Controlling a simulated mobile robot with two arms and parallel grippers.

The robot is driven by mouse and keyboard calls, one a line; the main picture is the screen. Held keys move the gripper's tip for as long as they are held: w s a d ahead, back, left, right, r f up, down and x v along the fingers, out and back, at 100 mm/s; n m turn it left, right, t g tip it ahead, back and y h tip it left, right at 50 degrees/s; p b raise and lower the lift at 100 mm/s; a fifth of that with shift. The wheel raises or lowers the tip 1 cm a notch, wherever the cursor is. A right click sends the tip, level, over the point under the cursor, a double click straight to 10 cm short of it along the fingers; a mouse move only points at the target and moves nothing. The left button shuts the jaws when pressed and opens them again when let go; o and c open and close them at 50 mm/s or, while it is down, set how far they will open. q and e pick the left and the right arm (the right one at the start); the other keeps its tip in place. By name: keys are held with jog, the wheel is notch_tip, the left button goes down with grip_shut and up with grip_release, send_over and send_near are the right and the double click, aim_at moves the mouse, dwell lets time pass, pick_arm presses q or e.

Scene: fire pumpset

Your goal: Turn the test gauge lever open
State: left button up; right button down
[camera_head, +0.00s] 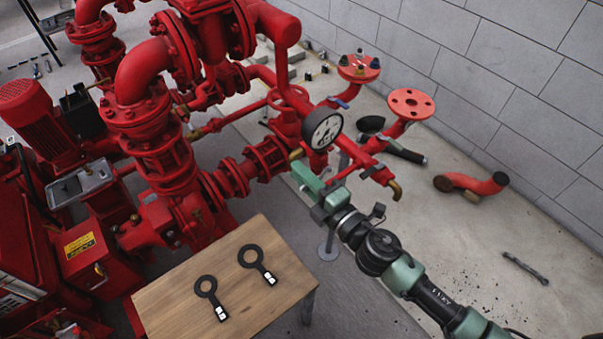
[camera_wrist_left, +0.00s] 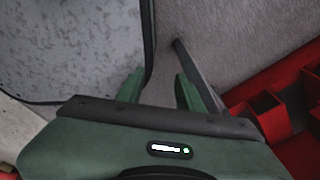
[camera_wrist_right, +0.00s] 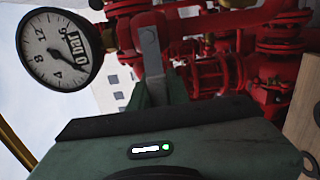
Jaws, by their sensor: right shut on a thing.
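The round white pressure gauge (camera_head: 322,130) with a black rim stands on the red pipework in the head view. It also shows at the upper left of the right wrist view (camera_wrist_right: 58,48), reading in bar. My right gripper (camera_head: 303,174) is just below the gauge, beside a brass fitting (camera_head: 296,155). In the right wrist view its fingers are shut on a flat grey lever (camera_wrist_right: 151,48), whose far end sticks out past them. The gripped part is hidden. My left gripper (camera_wrist_left: 158,85) shows only in its wrist view, with fingers apart and nothing held.
A wooden table (camera_head: 180,312) with two black ring-shaped tools stands at the front. A blue-handled valve (camera_head: 338,102) and red flanged pipes (camera_head: 411,104) are behind the gauge. A loose red elbow pipe (camera_head: 472,184) lies on the floor at right.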

jog(key=shift+f, duration=0.2)
dwell(0.6)
jog(key=shift+w+d+f+n+b, duration=0.15)
jog(key=shift+f+n+b, duration=0.4)
jog(key=shift+n, duration=0.6)
jog(key=shift+w+d+f+n+b, duration=0.15)
jog(key=shift+f+n+b, duration=0.35)
jog(key=shift+n, duration=0.7)
jog(key=shift+d+f+n+b, duration=0.15)
jog(key=shift+f+n+b, duration=0.35)
jog(key=shift+n, duration=0.65)
jog(key=c, duration=1.3)
grip_release()
jog(key=shift+c, duration=0.2)
